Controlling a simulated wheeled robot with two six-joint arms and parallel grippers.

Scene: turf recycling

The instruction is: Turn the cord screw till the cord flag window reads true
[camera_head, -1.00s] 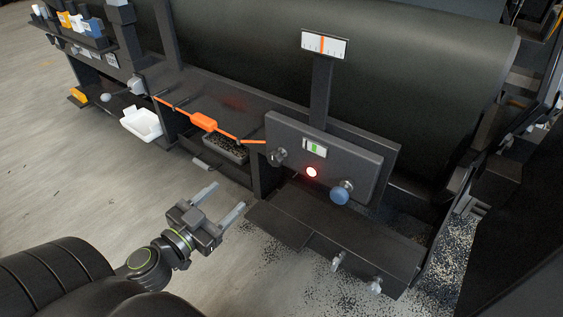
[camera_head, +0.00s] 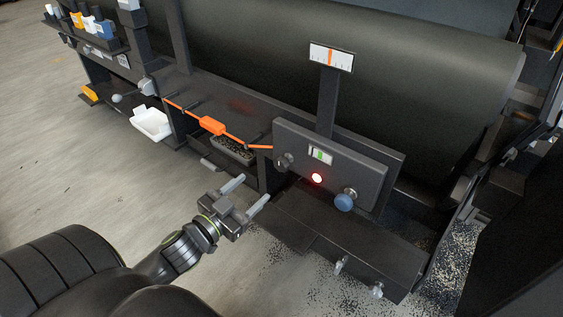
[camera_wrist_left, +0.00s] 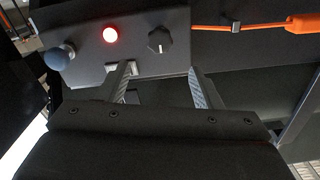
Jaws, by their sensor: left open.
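A dark panel (camera_head: 335,178) carries a dark ridged knob with a pale pointer mark at its left end, likely the cord screw (camera_head: 284,160). It also shows in the wrist view (camera_wrist_left: 160,40). The small white window with a green mark, likely the cord flag window (camera_head: 320,155), sits right of it; my finger partly covers this window (camera_wrist_left: 122,69) in the wrist view. An orange cord (camera_head: 235,138) with an orange block runs to the panel's left. My left gripper (camera_head: 253,188) is open and empty, below and left of the knob and apart from it. My right gripper is not in view.
A lit red lamp (camera_head: 317,178) and a blue ball knob (camera_head: 344,201) are on the panel. A scale with an orange mark (camera_head: 331,57) stands above. A dark ledge (camera_head: 340,235) juts out below. A white tray (camera_head: 152,123) is at left. Floor at left is clear.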

